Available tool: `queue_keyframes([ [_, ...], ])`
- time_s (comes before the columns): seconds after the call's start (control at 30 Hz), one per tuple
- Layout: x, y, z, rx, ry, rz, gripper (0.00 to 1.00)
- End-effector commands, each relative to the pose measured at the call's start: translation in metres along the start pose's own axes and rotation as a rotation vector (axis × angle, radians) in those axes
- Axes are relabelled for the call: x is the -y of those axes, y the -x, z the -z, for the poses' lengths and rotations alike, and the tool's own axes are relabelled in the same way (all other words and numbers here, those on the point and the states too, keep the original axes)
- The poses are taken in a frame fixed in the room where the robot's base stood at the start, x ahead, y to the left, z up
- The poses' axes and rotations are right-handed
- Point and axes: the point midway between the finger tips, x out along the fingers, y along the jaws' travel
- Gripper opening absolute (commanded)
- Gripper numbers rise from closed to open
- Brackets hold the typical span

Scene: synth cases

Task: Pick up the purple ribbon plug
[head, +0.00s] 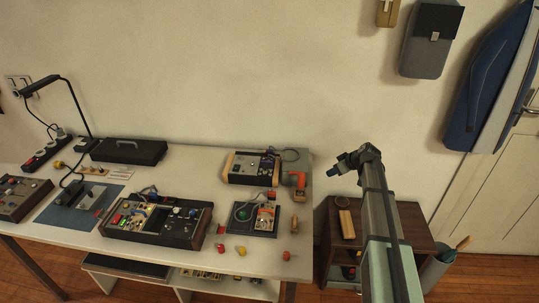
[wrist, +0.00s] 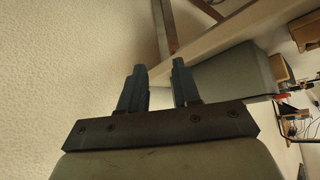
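My gripper (head: 341,165) is in the air right of the workbench, near the wall, above a brown side cabinet. In the wrist view my gripper (wrist: 158,72) has its two dark fingers apart with nothing between them. A small purplish spot (head: 270,150) shows at the top of the grey, wood-sided device (head: 252,169) at the bench's back right, where a dark cable loops out. It may be the purple ribbon plug, but it is too small to tell. No purple plug can be made out in the wrist view.
The workbench (head: 135,253) carries a large panel device (head: 180,225), a smaller panel (head: 252,221), an orange tool (head: 295,181), a black toolbox (head: 128,151) and a desk lamp (head: 68,80). Small colored knobs lie at its front. The brown cabinet (head: 413,222) stands to the right.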

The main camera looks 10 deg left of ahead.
Motion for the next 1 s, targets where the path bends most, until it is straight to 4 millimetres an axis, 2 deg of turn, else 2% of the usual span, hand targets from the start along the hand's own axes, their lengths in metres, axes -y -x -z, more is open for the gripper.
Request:
queue_keyframes([
  [0.03,-0.007,0.002,0.029,-0.006,0.047,0.005,0.32],
  [0.17,0.003,-0.002,0.099,0.026,0.193,0.046,0.32],
  [0.4,0.054,-0.022,0.211,0.171,0.453,0.152,0.32],
  [0.5,0.076,-0.032,0.25,0.268,0.56,0.203,0.32],
  [0.6,0.091,-0.036,0.271,0.354,0.628,0.241,0.32],
  [0.73,0.104,-0.041,0.288,0.439,0.684,0.276,0.32],
  [0.87,0.111,-0.041,0.297,0.489,0.714,0.294,0.32],
  [1.0,0.115,-0.043,0.298,0.507,0.724,0.302,0.32],
])
